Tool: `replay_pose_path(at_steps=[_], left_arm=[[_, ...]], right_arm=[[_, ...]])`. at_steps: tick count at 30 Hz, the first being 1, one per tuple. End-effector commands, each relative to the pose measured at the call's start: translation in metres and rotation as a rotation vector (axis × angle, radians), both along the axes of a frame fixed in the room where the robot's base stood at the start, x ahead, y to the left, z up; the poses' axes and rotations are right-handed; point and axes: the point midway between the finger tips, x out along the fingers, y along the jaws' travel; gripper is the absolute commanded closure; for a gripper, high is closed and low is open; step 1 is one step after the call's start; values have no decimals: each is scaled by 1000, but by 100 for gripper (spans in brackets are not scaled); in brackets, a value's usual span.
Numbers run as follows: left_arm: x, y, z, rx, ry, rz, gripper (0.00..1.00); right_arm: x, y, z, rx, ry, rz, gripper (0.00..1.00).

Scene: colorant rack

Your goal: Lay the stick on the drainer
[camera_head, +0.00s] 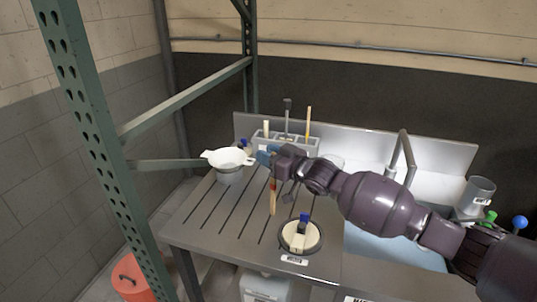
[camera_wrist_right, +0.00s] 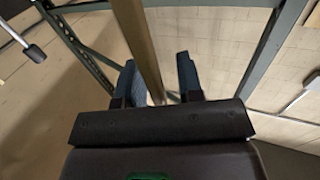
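The stick (camera_head: 273,196) is thin and brown-orange and hangs nearly upright below my right gripper (camera_head: 268,155). The drainer (camera_head: 222,207), a grooved metal surface, is under it; whether the lower end touches it I cannot tell. In the right wrist view the stick (camera_wrist_right: 138,35) passes between the two blue fingers of my right gripper (camera_wrist_right: 160,75). A gap shows beside it on the right, but the gripper appears to hold it. My left gripper is not in view.
A white funnel-like bowl (camera_head: 228,158) stands at the drainer's back left. A rack (camera_head: 262,140) with several upright tools is at the back. A round dish (camera_head: 290,242) with a blue-topped object sits in front. The sink (camera_head: 385,250) is right; a green post (camera_head: 110,150) stands left.

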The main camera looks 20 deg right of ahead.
Motion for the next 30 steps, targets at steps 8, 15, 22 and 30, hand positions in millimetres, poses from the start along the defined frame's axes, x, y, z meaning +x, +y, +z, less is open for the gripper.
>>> replay_pose_path(at_steps=[8,15,22,30], left_arm=[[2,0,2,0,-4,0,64],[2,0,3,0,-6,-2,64],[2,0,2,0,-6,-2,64],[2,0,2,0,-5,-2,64]], right_arm=[[0,0,4,0,-1,0,66],[-27,-18,2,-1,2,-1,66],[-64,-43,2,-1,2,-1,66],[-93,-62,3,0,0,-1,66]])
